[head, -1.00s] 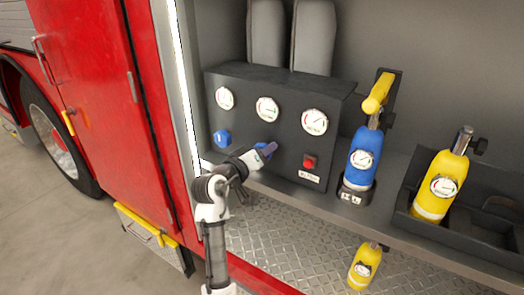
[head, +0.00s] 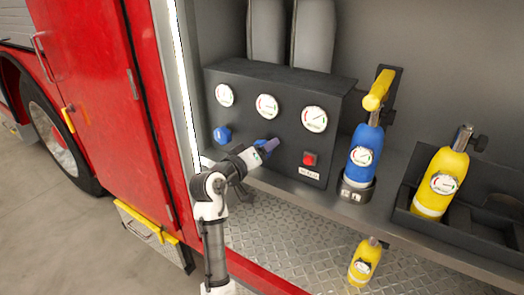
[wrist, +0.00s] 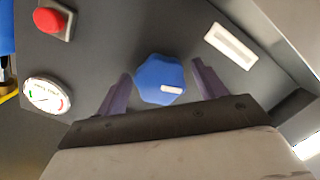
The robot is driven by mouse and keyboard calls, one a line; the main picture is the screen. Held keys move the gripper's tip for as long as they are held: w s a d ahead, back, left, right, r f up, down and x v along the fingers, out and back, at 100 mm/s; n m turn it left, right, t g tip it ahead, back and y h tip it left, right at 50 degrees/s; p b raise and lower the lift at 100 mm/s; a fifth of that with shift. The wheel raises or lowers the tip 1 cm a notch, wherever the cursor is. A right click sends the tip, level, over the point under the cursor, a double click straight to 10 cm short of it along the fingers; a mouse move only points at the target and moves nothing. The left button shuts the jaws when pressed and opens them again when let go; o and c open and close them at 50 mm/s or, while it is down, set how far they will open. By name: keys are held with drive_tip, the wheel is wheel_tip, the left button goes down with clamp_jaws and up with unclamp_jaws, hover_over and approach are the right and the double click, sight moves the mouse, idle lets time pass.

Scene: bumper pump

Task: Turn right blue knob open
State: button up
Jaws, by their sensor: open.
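The right blue knob (head: 262,145) is on the front of the black pump panel and is mostly hidden by my gripper in the head view. In the wrist view the knob (wrist: 158,72) shows whole, with a white mark near its lower right edge. My gripper (wrist: 161,68) is open, with one purple finger on each side of the knob. Small gaps show between fingers and knob, so I see no clear contact. In the head view my gripper (head: 267,147) is at the panel front. The left blue knob (head: 222,134) is apart, to the left.
The black panel (head: 240,82) carries several round gauges and a red button (head: 309,159), right of my gripper. A red door (head: 85,90) is at the left.

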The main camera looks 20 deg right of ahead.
drive_tip(key=b+v, duration=0.3)
drive_tip(key=v, duration=1)
drive_tip(key=shift+a+b, duration=0.15)
drive_tip(key=shift+b, duration=0.25)
